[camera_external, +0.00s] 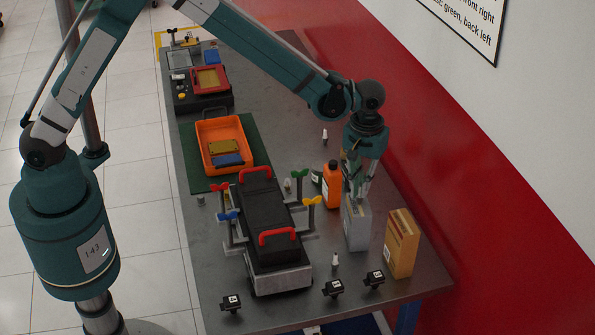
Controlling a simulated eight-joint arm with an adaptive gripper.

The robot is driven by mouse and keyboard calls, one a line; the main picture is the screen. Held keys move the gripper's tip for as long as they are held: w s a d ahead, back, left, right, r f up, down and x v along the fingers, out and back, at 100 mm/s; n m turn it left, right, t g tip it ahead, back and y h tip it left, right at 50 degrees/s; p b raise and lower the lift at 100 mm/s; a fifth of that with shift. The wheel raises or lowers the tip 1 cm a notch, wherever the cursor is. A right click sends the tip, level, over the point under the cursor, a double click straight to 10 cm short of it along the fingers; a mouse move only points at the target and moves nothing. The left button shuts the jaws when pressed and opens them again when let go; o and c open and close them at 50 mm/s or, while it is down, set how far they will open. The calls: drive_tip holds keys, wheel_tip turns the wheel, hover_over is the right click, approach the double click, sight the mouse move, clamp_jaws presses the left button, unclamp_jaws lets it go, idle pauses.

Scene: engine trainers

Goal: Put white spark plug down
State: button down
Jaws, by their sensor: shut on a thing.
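My gripper (357,186) points down at the right side of the bench, just above or in front of the top of a grey container; I cannot tell which. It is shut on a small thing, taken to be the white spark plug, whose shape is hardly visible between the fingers. One white spark plug (335,260) stands upright on the bench in front of the grey container. Another white spark plug (325,136) stands farther back, near the red wall. A small pale part (287,184) stands beside the black engine block.
The grey container (357,228), a tan box (402,243) and an orange bottle (332,186) crowd around my gripper. The black engine block (268,215) has red handles and coloured clamps. Small black parts (333,288) lie at the front. An orange tray (224,143) sits on a green mat.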

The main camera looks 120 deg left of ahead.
drive_tip(key=shift+f, duration=0.1)
drive_tip(key=c, duration=2.6)
unclamp_jaws()
wheel_tip(320, 180, up, 12)
